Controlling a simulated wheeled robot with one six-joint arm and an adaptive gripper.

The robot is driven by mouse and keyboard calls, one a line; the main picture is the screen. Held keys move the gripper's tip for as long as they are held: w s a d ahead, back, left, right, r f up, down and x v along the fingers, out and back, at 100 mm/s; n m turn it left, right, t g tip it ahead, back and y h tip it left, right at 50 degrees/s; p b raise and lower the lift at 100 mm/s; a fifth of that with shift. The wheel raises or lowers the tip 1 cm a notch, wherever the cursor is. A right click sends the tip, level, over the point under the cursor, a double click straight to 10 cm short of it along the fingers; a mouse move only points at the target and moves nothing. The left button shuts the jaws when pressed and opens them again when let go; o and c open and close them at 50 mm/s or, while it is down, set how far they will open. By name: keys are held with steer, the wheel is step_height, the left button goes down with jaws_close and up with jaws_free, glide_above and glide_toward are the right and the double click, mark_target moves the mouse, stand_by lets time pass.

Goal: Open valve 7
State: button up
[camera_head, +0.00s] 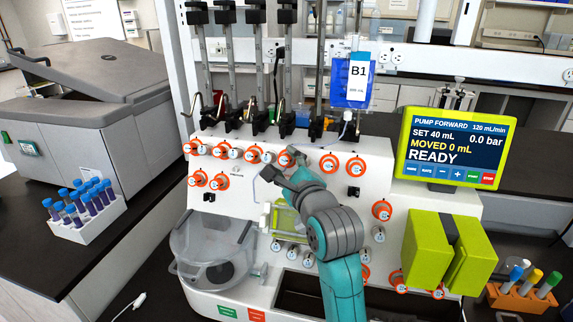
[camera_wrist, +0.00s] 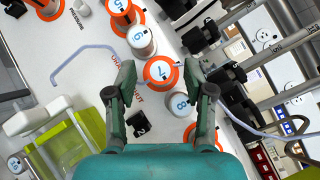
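Valve 7 (camera_wrist: 161,70) is a white numbered knob in an orange ring on the white machine panel. In the wrist view it lies between the fingertips of my gripper (camera_wrist: 162,78), with a gap on each side. My gripper is open and empty. White knob 8 (camera_wrist: 181,103) sits beside valve 7 near the right finger. White knob 6 (camera_wrist: 141,39) and orange-ringed knob 5 (camera_wrist: 122,8) are on the other side.
A thin clear tube (camera_wrist: 80,58) loops out from the panel near the valves. Black clamps and metal rods (camera_head: 258,65) stand above the row. A green-framed pump screen (camera_head: 456,146) reads READY. A clear vessel (camera_head: 215,248) is at lower left.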

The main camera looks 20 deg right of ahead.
jaws_close()
steer(key=n+g, duration=0.1)
steer(key=n+y, duration=0.1)
steer(key=n, duration=0.1)
steer(key=shift+d+r+g, duration=0.15)
steer(key=shift+r+g, duration=0.1)
steer(key=shift+g, duration=0.15)
steer(key=n+g, duration=0.1)
steer(key=n+g+y, duration=0.1)
steer(key=n, duration=0.1)
steer(key=shift+w+r+n, duration=0.1)
steer(key=shift+r+n, duration=0.1)
steer(key=shift+n, duration=0.1)
steer(key=n+g, duration=0.3)
steer(key=n, duration=0.1)
steer(key=shift+w+r+g+h, duration=0.1)
steer(key=shift+g+h, duration=0.2)
steer(key=shift+o, duration=0.3)
jaws_free()
